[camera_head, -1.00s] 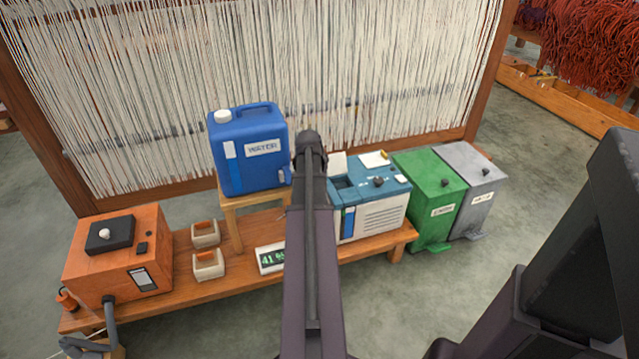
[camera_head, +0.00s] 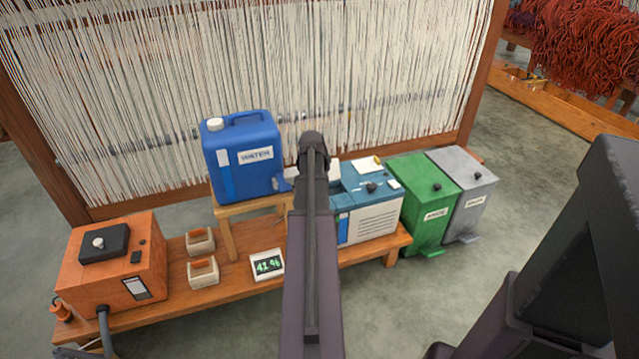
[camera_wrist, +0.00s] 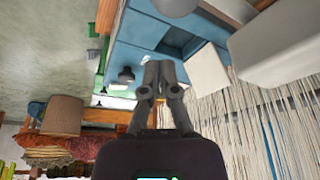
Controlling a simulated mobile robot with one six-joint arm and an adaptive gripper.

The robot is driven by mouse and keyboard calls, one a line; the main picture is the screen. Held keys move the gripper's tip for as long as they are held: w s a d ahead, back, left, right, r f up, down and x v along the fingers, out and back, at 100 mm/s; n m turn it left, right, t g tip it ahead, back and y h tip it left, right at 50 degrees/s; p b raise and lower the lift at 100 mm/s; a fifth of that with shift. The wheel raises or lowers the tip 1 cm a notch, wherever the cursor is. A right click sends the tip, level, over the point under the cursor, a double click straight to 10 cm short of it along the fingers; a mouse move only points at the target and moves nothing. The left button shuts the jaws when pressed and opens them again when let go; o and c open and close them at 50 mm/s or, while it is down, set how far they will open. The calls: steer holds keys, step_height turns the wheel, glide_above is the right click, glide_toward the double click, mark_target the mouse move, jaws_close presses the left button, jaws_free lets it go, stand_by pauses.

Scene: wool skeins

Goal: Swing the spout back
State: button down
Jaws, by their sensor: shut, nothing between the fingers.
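The blue water can (camera_head: 240,165) stands on a small wooden stool in the head view. A pale grey piece (camera_head: 286,180), likely its spout, shows at the can's lower right; my arm hides its far end. In the head view my arm covers my fingers. In the wrist view my gripper (camera_wrist: 161,75) is shut and empty, with its fingertips in front of the teal machine (camera_wrist: 128,58). A large pale block (camera_wrist: 275,45) and a grey rounded end (camera_wrist: 175,6) are close by at the upper right and top; I cannot tell whether either is the spout.
The teal machine (camera_head: 368,212) has an open top hatch. Green (camera_head: 425,205) and grey (camera_head: 463,195) bins stand right of it. An orange box (camera_head: 110,265), two small holders and a display (camera_head: 267,264) are on the bench. The loom threads (camera_head: 240,60) rise behind.

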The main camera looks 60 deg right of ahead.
steer(key=p+v, duration=0.8)
steer(key=v, duration=0.1)
steer(key=shift+w, duration=0.35)
steer(key=shift+r, duration=0.1)
steer(key=shift+w, duration=0.1)
stand_by(0.5)
steer(key=w+a+n+y, duration=0.1)
steer(key=w+a+n, duration=0.2)
steer(key=w+a, duration=0.45)
steer(key=w+a+n+t, duration=0.1)
steer(key=w+a+n, duration=0.25)
steer(key=a, duration=0.75)
steer(key=w+a+n+y, duration=0.1)
steer(key=w+a+n, duration=0.2)
steer(key=w+a, duration=0.5)
steer(key=a+f+n+y, duration=0.15)
steer(key=a+n, duration=0.95)
steer(key=a, duration=2.3)
step_height(320, 180, up, 26)
steer(key=p, duration=2.5)
steer(key=shift+s+a, duration=0.25)
steer(key=shift+s, duration=0.15)
steer(key=shift+f, duration=0.15)
